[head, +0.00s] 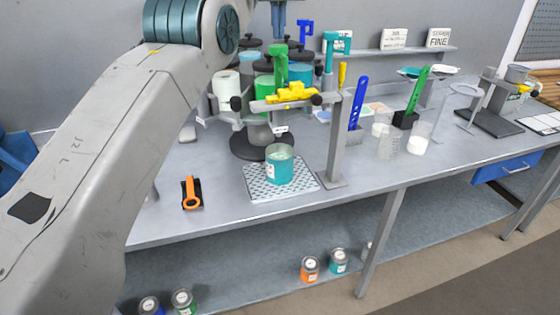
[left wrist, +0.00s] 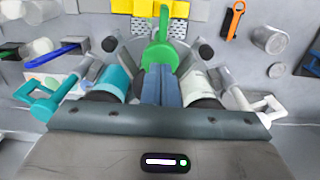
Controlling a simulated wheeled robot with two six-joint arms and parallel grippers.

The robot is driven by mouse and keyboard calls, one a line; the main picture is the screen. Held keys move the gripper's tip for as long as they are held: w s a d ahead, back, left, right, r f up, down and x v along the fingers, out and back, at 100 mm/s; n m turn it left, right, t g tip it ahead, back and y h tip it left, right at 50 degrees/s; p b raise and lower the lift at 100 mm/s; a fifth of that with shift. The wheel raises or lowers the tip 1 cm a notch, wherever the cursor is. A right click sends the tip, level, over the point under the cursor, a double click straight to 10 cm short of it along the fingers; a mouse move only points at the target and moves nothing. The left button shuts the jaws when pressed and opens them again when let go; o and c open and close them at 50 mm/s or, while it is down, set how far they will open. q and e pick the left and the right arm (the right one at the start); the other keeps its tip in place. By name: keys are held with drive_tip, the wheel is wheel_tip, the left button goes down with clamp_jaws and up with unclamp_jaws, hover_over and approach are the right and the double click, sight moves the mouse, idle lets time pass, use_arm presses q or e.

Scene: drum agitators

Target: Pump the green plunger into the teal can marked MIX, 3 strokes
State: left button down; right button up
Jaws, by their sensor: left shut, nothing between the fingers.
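The green plunger (head: 280,62) stands upright with its handle up, on the green canister (head: 264,85) in the rotating stand. In the left wrist view the green plunger (left wrist: 160,48) is just beyond my fingertips. The teal can (head: 279,167) stands upright and open on a perforated tray (head: 254,184) below the yellow clamp (head: 291,94); its label is too small to read. My left gripper (head: 279,34) points down just above the plunger's handle, shut and empty. Its fingers (left wrist: 160,72) are together in the left wrist view. My right gripper is out of view.
Teal-handled (head: 331,52) and blue-handled (head: 305,32) plungers stand close beside the green one. A grey post (head: 338,140) rises right of the tray. An orange-handled tool (head: 191,192) lies at the front left. A blue scraper (head: 358,102) stands to the right. The front right bench is clear.

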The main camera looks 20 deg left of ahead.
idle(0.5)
